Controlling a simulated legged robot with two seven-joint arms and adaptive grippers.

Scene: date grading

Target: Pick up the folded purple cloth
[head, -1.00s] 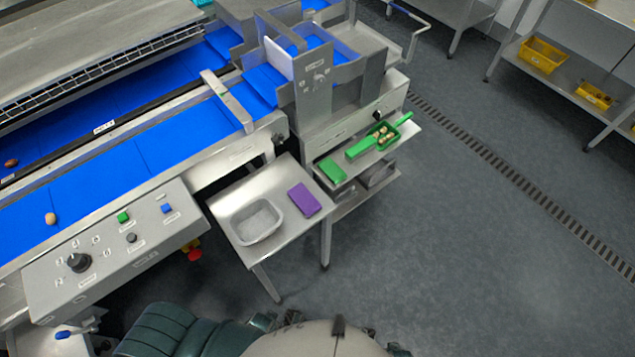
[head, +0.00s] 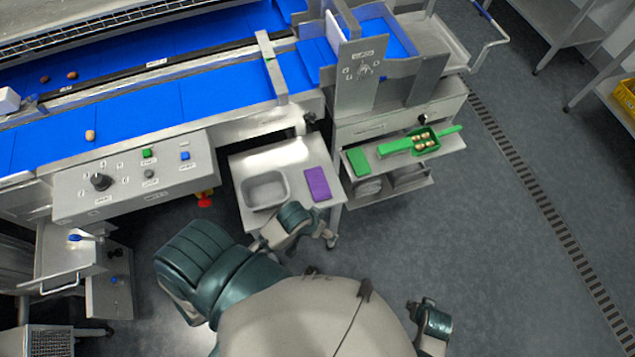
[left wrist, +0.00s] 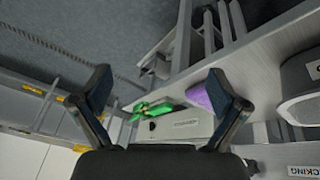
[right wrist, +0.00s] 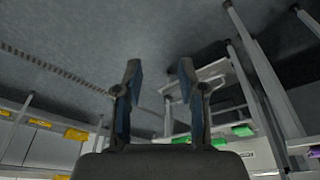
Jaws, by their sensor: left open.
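The folded purple cloth (head: 317,184) lies flat on the small steel side table (head: 238,163), right of the grey tub (head: 265,190). In the left wrist view the cloth (left wrist: 200,97) is partly hidden behind a finger. A purple patch (right wrist: 314,154) shows at the right edge of the right wrist view.
A green block (head: 357,160) and a green scoop tray (head: 424,143) holding brown dates sit on the shelf right of the table. The control panel (head: 125,180) and blue conveyor (head: 205,95) stand left and behind. The floor (head: 480,250) at right is clear.

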